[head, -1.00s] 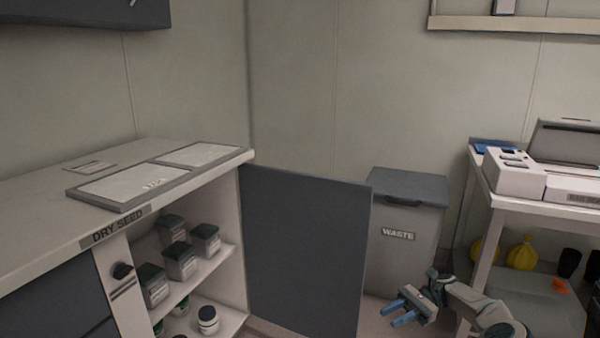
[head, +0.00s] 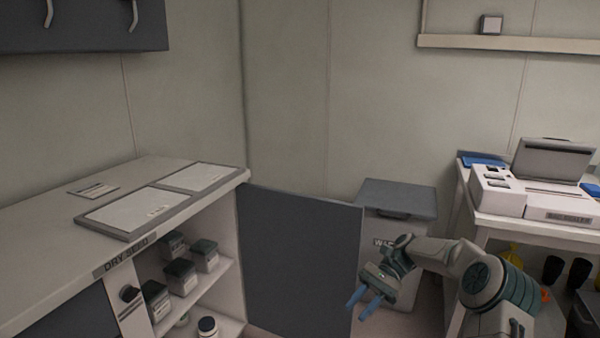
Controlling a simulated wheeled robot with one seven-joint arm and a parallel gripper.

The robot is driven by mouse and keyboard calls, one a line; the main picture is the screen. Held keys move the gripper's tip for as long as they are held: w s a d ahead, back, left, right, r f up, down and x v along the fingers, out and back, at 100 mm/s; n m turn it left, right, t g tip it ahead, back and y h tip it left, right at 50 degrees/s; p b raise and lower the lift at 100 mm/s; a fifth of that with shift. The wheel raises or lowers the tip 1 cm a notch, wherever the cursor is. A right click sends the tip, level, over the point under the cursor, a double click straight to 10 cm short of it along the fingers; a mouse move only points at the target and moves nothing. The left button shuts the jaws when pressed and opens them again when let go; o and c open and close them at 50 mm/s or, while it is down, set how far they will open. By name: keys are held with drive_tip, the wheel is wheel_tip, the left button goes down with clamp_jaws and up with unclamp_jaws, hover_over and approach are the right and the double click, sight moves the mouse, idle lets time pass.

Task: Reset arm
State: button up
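My gripper (head: 364,303) hangs low at the lower right of the head view, its two blue fingers spread apart with nothing seen between them. It points down and to the left, in front of the waste bin and near the right edge of the open cabinet door. My arm bends to it from the lower right corner and hides part of the bin and the bench front.
The dark cabinet door (head: 298,262) stands open beside shelves of several lidded jars (head: 181,276). The waste bin (head: 398,197) stands behind my arm. A white instrument (head: 520,190) sits on the right bench. The counter (head: 40,222) holds two flat trays.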

drive_tip(key=s+a+r+n+t+h+p, duration=0.1)
drive_tip(key=s+a+r+h+p, duration=0.15)
drive_tip(key=r, duration=0.35)
drive_tip(key=s+a+r+n+h+p, duration=0.1)
drive_tip(key=s+r+h+p, duration=0.1)
drive_tip(key=s+r+p, duration=0.3)
drive_tip(key=s+d+r+n+t+h+p, duration=0.1)
drive_tip(key=s+r+n+t+h+p, duration=0.2)
drive_tip(key=s+r+p, duration=0.7)
drive_tip(key=s+d+r+n+t+h+p, duration=0.2)
drive_tip(key=s+r+t+p, duration=0.4)
drive_tip(key=r, duration=1.2)
drive_tip(key=s+n+h+p, duration=0.1)
drive_tip(key=s+n+p, duration=0.1)
drive_tip(key=s+p, duration=0.2)
drive_tip(key=shift+d+r+n+t, duration=0.15)
drive_tip(key=shift+d+n+t, duration=0.05)
drive_tip(key=shift+n+t, duration=0.1)
